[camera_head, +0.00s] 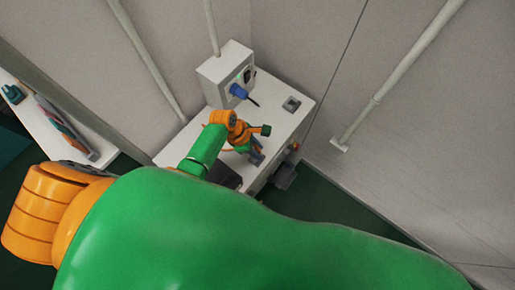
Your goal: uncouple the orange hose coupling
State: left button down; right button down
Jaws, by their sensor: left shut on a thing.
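My left gripper (257,157) is at the end of my green and orange arm, over the front part of a white cabinet top (294,122). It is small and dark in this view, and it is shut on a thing. The orange hose coupling is not clear here; my wrist and fingers cover most of that spot. A thin orange-red hose (228,150) shows just left of the gripper. My right gripper is not in view.
A small grey fitting (291,104) is on the top at right. A dark object (224,173) lies left of the gripper. A white table (60,135) is at left.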

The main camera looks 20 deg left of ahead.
pick_arm(q)
jog(key=shift+r, duration=0.1)
dwell(0.3)
jog(key=shift+p, duration=0.55)
dwell(0.7)
jog(key=shift+f+b, duration=1.05)
jog(key=shift+f, duration=0.4)
jog(key=c, duration=0.5)
grip_release()
